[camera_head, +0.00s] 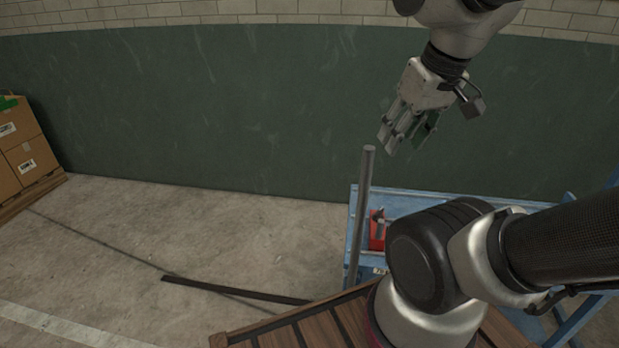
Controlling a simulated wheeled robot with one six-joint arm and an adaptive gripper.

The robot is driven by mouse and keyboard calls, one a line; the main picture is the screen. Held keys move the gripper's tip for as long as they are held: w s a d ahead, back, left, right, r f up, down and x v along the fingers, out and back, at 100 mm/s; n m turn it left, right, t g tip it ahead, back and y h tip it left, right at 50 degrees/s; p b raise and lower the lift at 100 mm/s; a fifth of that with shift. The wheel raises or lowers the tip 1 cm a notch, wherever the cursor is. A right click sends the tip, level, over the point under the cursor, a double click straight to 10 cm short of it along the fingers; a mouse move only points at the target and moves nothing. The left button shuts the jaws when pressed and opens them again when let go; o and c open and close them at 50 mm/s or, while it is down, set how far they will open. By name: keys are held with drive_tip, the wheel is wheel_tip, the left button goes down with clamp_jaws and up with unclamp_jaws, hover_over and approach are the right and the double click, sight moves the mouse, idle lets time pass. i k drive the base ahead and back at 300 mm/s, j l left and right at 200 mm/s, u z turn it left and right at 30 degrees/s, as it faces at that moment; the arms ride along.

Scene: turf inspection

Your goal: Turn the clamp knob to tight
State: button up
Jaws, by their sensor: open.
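My gripper (403,142) hangs at the upper right, pointing down and slightly left, with its fingers apart and nothing between them. Below it, a small red piece (377,235) with a grey and dark fitting (379,217) on top shows on a blue cart (435,199). I cannot tell whether this fitting is the clamp knob; it is too small to make out. The gripper is well above it and apart from it. My arm hides much of the cart and anything behind it.
An upright grey post (361,205) stands just left of the red piece, its top close below the gripper. Cardboard boxes (22,150) sit on a pallet at far left. A dark green wall (200,110) closes the back. Concrete floor at left is mostly clear.

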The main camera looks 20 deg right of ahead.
sight(378, 215)
drive_tip(key=z, duration=0.8)
